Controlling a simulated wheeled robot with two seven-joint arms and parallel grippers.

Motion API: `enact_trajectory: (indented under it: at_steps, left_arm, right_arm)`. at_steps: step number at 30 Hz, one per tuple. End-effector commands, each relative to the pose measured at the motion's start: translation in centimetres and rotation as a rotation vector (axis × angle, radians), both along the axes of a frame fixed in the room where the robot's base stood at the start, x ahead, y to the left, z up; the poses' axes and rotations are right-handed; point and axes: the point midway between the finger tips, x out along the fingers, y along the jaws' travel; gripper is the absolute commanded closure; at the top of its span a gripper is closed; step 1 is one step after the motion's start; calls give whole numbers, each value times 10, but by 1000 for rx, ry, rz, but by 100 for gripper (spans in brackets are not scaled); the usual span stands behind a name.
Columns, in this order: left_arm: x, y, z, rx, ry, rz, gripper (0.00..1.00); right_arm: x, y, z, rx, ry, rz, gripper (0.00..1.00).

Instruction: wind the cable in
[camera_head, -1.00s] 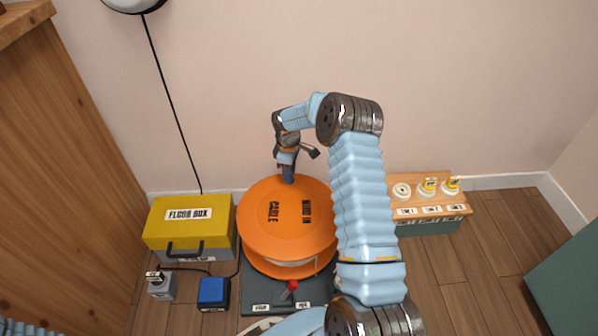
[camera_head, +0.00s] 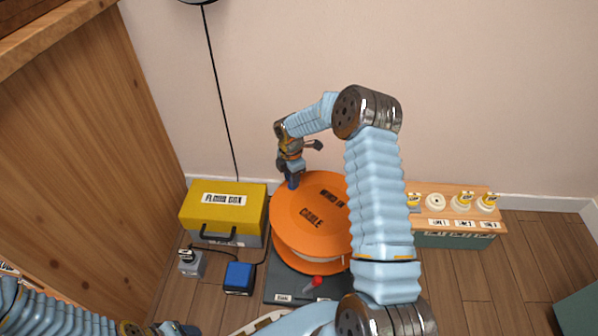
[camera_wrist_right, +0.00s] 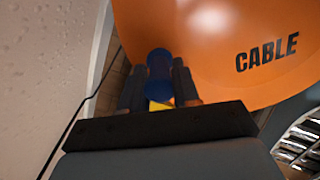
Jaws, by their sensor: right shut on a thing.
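The orange cable reel (camera_head: 313,225), marked "WIND IN" and "CABLE", sits on a dark base (camera_head: 283,287). Its top fills the upper right of the right wrist view (camera_wrist_right: 215,50). My right gripper (camera_head: 292,180) is shut on the blue crank handle (camera_wrist_right: 159,70) at the reel's back-left rim. The pale wound layer shows below the top disc. A dark cable (camera_head: 267,256) runs by the reel's left side near the blue box. My left gripper (camera_head: 178,329) is at the bottom left edge, small and partly cut off; its jaws cannot be made out.
A yellow-lidded floor box (camera_head: 224,206) stands left of the reel. A grey plug block (camera_head: 192,263) and blue box (camera_head: 239,277) are in front of it. A red-tipped lever (camera_head: 316,282) is on the base. A labelled wooden rack (camera_head: 455,210) stands right. A wooden cabinet (camera_head: 75,150) is at left.

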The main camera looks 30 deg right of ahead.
Motion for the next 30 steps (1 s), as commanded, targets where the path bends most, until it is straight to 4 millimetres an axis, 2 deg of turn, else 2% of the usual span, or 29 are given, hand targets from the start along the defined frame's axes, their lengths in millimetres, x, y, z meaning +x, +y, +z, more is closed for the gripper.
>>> enact_trajectory:
  at_steps: [6,15,22,30]
  left_arm:
    - [0,0,8,0,2,-1,37]
    - [0,1,16,2,-1,0,37]
    - [0,1,21,3,-2,2,37]
    - [0,2,23,4,-2,2,37]
  right_arm:
    - [-9,26,2,1,-2,207,100]
    - [-27,54,3,2,-2,463,100]
    - [-40,66,2,1,-2,601,100]
    - [-47,72,1,0,-2,680,100]
